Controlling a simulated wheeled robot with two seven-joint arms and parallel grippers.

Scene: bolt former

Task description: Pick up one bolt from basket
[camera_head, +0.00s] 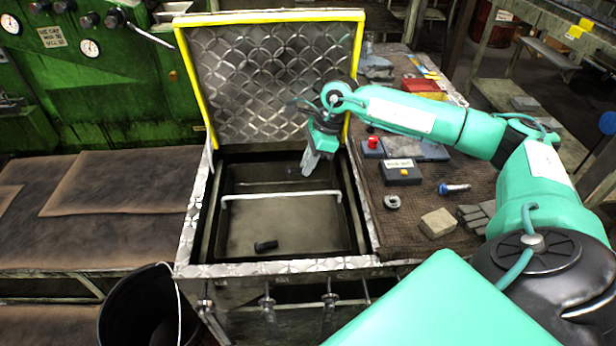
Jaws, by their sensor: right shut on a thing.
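The basket (281,196) is a dark metal tray with a pale bar handle, set inside an open metal tank. A dark bolt (266,246) lies on its floor near the front. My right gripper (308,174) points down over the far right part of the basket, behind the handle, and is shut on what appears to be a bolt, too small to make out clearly. A small dark piece (292,170) shows just left of the fingers; I cannot tell whether they touch. My left gripper is not in view.
The tank's yellow-edged lid (270,80) stands open behind. On the right bench are a control box (402,174), a blue-ended bolt (454,188), a nut (392,202) and a tan block (437,223). A black bucket (140,312) stands at front left.

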